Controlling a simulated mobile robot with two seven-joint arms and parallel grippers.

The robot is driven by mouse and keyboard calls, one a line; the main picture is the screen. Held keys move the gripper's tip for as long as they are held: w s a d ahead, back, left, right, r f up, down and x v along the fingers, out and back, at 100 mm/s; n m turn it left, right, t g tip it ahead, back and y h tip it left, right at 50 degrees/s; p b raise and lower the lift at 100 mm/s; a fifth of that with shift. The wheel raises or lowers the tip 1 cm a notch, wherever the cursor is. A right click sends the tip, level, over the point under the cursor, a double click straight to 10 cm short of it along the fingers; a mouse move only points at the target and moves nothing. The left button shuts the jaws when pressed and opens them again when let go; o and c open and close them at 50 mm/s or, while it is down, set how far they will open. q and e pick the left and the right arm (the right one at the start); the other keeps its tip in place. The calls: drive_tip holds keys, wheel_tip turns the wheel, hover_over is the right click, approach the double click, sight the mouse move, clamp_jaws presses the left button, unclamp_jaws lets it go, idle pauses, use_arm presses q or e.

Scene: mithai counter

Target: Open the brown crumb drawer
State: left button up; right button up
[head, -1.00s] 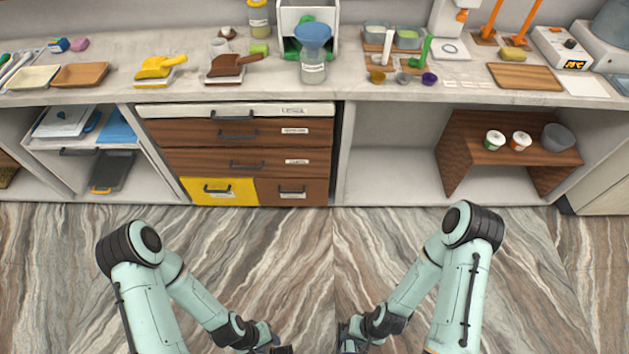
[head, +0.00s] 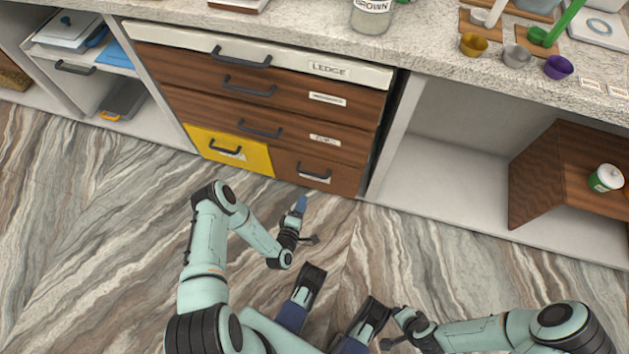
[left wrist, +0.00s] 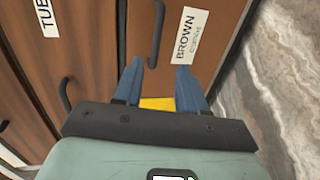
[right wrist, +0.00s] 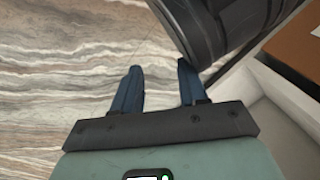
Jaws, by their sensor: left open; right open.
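The brown crumb drawer (head: 345,180) is the lower right wooden front of the drawer unit and looks shut. It has a dark bar handle (head: 313,174) and a white label. In the left wrist view its face (left wrist: 139,42) fills the middle, with the handle (left wrist: 157,35) and the label reading "BROWN" (left wrist: 189,38). My left gripper (head: 301,203) is open and empty, just in front of this drawer. Its blue fingers (left wrist: 160,76) point at the drawer face near the handle, apart from it. My right gripper (right wrist: 160,72) is open and empty over the floor.
A yellow drawer (head: 228,150) is left of the brown one. Wider wooden drawers (head: 255,127) and a white ledge (head: 255,58) are above. An open shelf bay (head: 450,150) with a wooden stand (head: 545,170) lies right. The marbled floor (head: 100,230) is clear.

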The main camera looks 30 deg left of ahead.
use_arm(q)
drive_tip(key=a+b+x, duration=0.1)
drive_tip(key=b+x, duration=0.3)
drive_tip(key=x, duration=0.9)
drive_tip(key=shift+w+r+n+y+b, duration=0.2)
drive_tip(key=shift+r+n+y+b, duration=0.05)
drive_tip(key=shift+n+y+b, duration=0.1)
use_arm(e)
drive_tip(key=s+d+f+g, duration=0.1)
drive_tip(key=s+f+g, duration=0.2)
drive_tip(key=s+f, duration=0.3)
drive_tip(key=shift+s+d+f+m, duration=0.15)
drive_tip(key=shift+s+f+m, duration=0.15)
drive_tip(key=shift+s, duration=1.3)
use_arm(q)
clamp_jaws()
